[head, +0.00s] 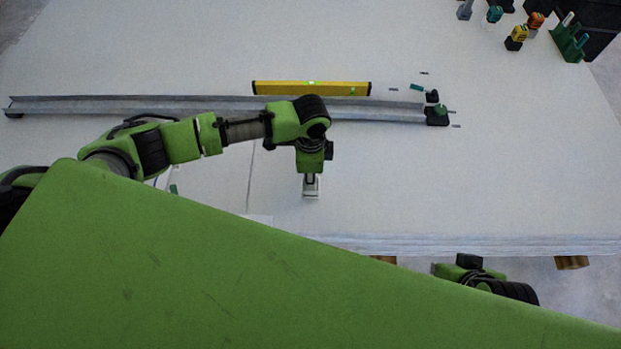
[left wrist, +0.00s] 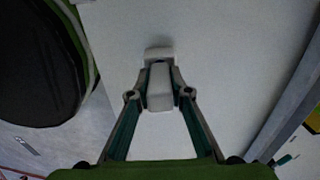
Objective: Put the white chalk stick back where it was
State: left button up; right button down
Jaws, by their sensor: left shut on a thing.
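My left gripper (head: 311,186) is over the pale panel near its front edge, pointing down. In the left wrist view its fingers (left wrist: 160,92) are shut on a white block-shaped thing (left wrist: 159,88) with a wider far end. I cannot tell whether this is the chalk stick. A small slim white stick (head: 567,18) stands upright in a green holder (head: 563,43) at the far top right, beside a teal one (head: 582,41). Part of my right arm shows at the lower right; its gripper fingers are not visible.
A long metal rail (head: 200,104) lies across the panel (head: 480,190), behind my left gripper. A yellow level (head: 312,88) lies beyond it. Several small tools stand at the top right. The panel's right part is clear.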

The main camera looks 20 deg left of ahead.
pick_arm(q)
jog(key=shift+f, duration=0.15)
pick_arm(e)
jog(key=shift+w+a, duration=0.1)
jog(key=shift+w, duration=0.2)
pick_arm(q)
jog(key=shift+f, duration=0.15)
jog(key=o, duration=1)
